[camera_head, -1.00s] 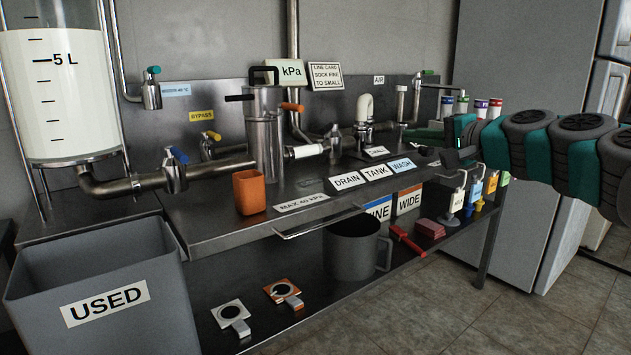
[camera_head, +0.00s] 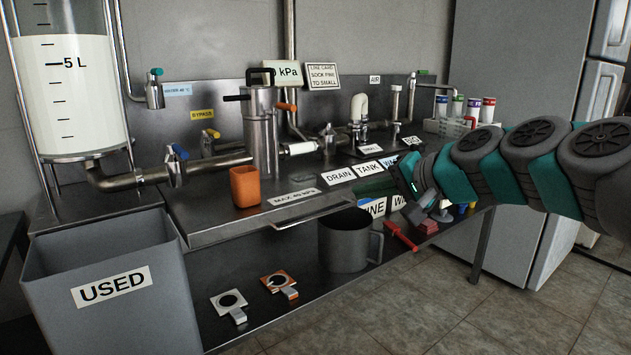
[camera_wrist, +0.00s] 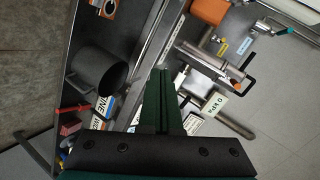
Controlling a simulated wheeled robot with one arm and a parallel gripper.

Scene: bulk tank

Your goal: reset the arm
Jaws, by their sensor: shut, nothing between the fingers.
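My arm reaches in from the right in the head view, its teal and grey links ending at my gripper (camera_head: 410,180), in front of the bench's right part. In the wrist view, the fingers of my gripper (camera_wrist: 166,75) lie together, shut with nothing between them. The gripper hangs in the air near the bench's front edge, above the red-handled tool and the red block on the lower shelf. It hides part of the WASH label and of the tags behind it.
A steel bench (camera_head: 215,220) carries pipes, a filter housing (camera_head: 262,135) and an orange cup (camera_head: 245,186). Below are a grey jug (camera_head: 345,245), two ringed plates and a red-handled tool (camera_head: 400,236). A grey USED bin (camera_head: 110,310) stands front left. The floor at right is free.

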